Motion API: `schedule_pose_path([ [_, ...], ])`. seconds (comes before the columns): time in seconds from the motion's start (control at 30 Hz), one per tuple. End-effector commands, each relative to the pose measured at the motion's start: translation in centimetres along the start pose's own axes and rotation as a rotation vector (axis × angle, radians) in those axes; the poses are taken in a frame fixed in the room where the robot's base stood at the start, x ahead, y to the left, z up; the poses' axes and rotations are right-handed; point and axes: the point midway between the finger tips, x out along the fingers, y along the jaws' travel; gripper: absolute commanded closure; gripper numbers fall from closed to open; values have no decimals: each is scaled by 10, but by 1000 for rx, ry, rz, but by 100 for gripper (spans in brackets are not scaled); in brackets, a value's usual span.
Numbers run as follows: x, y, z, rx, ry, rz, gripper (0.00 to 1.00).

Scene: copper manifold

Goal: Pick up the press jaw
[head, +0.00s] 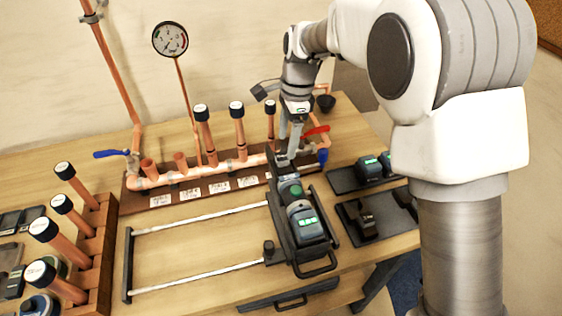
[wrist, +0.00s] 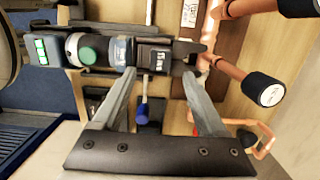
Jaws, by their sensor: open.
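A dark jaw (wrist: 185,52) with a pincer-like end sits at the front of the press tool (head: 298,208), which has a green button and a lit display. The tool lies on a dark carriage on two rails. Loose dark pieces (head: 364,220) that look like press jaws lie on the right-hand tray; I cannot tell which piece the task means. My gripper (head: 288,156) is over the front end of the tool. In the wrist view my gripper (wrist: 158,76) is open, its fingers apart beside the tool's jaw, with nothing held between them. Contact is unclear.
A copper manifold (head: 225,175) with upright capped pipes, a blue-handled valve (head: 112,154) and a red handle (head: 316,130) stands behind the tool. A gauge (head: 170,39) rises at the back. A wooden rack (head: 98,250) of capped pipes is left. Batteries (head: 369,166) sit on a right tray.

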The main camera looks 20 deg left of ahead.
Motion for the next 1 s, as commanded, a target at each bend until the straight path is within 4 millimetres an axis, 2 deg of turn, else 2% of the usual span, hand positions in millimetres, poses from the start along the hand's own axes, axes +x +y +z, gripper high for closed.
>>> schedule_pose_path([
  [0.23, 36, 1, 6, 1, -1, 4, 25],
  [0.57, 43, 0, 6, 0, -1, 1, 27],
  [0.9, 43, 0, 6, 0, 0, 1, 88],
  [0.97, 42, 0, 6, 0, 0, 1, 99],
  [1.0, 42, 0, 6, 0, 0, 1, 100],
])
